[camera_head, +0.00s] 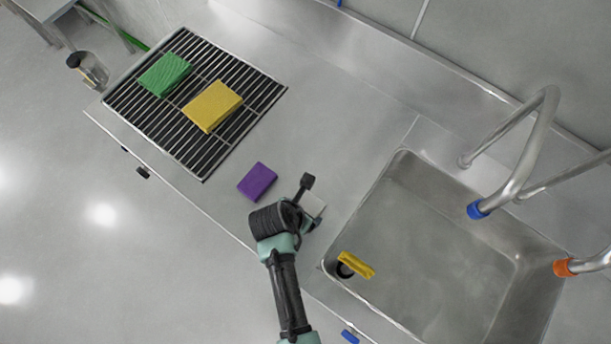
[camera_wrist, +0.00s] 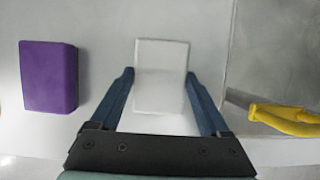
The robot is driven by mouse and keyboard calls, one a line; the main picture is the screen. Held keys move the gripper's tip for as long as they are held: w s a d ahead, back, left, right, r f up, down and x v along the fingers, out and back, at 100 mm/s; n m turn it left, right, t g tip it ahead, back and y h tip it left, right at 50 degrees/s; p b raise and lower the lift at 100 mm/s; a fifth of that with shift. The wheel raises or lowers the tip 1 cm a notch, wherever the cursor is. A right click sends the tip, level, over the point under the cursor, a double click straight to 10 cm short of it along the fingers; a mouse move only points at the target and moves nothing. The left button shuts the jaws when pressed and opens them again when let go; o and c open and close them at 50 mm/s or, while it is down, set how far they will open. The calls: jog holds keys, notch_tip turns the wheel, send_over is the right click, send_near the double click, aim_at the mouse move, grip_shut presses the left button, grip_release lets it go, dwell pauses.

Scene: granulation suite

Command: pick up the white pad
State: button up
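The white pad (camera_wrist: 161,72) lies on the steel counter, between the two fingers of my gripper (camera_wrist: 160,76) in the wrist view. The fingers are open, one on each side of the pad, with a small gap on each side. In the head view the pad (camera_head: 313,204) shows only in part, because my gripper (camera_head: 306,200) covers some of it. I cannot tell how far the fingertips are above the counter.
A purple pad (camera_head: 257,181) lies to the left of the white pad. Green (camera_head: 164,74) and yellow (camera_head: 212,106) pads lie on a drain rack (camera_head: 184,127). A sink (camera_head: 440,250) with a yellow object (camera_head: 356,264) is on the right, under curved taps (camera_head: 535,140).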

jog(key=c, duration=0.7)
jog(key=shift+c, duration=0.2)
notch_tip(320, 180, up, 10)
jog(key=shift+b, duration=0.3)
jog(key=o, duration=0.8)
jog(key=c, duration=0.6)
jog(key=shift+s, duration=0.1)
